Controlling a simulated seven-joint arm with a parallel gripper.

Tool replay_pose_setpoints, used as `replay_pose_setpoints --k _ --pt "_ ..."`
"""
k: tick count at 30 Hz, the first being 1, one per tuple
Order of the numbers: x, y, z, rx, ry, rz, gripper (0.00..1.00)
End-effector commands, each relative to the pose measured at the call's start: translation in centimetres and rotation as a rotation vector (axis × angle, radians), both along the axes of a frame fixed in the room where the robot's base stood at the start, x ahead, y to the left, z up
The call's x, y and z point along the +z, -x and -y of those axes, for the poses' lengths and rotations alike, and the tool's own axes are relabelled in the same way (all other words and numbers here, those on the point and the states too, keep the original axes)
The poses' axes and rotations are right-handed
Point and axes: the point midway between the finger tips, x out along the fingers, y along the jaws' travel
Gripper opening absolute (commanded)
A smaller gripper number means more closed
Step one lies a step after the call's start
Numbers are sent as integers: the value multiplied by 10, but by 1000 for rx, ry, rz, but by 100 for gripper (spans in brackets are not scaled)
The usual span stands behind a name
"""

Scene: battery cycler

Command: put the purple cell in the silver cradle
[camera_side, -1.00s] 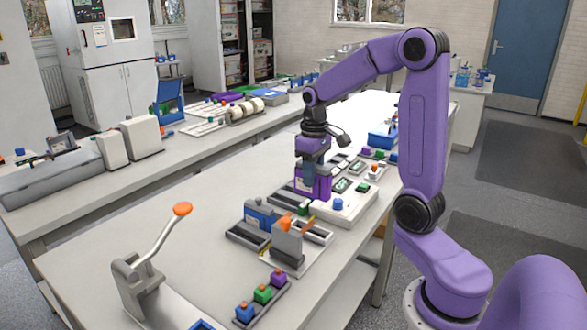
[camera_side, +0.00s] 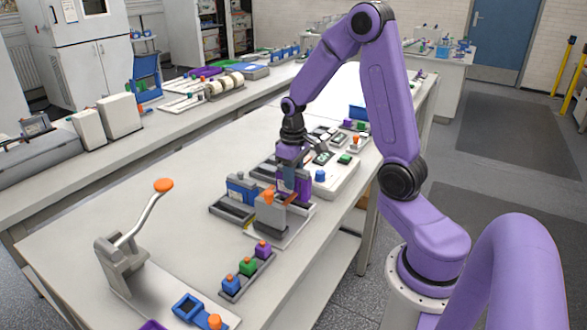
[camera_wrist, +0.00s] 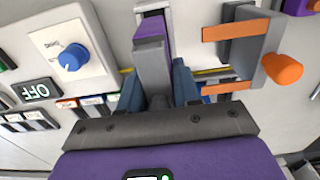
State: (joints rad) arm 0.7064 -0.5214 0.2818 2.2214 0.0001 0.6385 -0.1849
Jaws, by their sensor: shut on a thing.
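The purple cell (camera_side: 303,188) is in my gripper (camera_side: 291,168), upright and low over the fixture, partly hidden by the fingers. In the wrist view, the blue fingers of my gripper (camera_wrist: 158,92) close on its grey upper part, and its purple side (camera_wrist: 155,30) shows beyond. The grey clamp (camera_side: 270,212) with an orange knob stands just in front of it. The same clamp, with orange pads (camera_wrist: 245,55), is right of the cell in the wrist view. A long grey cradle (camera_side: 232,211) lies left of the clamp. I cannot tell which holder is the silver cradle, or whether the cell touches one.
A blue cell (camera_side: 241,188) stands left of the clamp. A white panel (camera_side: 335,180) with a blue knob (camera_side: 320,176) lies to the right. A rack (camera_side: 246,272) of small coloured blocks and a lever press (camera_side: 122,262) are nearer. The table's left middle is clear.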

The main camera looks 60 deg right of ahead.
Motion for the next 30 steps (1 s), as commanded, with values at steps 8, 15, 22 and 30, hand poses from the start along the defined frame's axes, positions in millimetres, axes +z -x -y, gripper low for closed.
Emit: replay_pose_setpoints --k 8,15,22,30 --pt "-22 0 0 0 0 0 0" --pt "-32 0 0 -1 0 0 0" --pt "-34 0 0 0 0 2 0" --pt "-34 0 0 0 0 2 0"
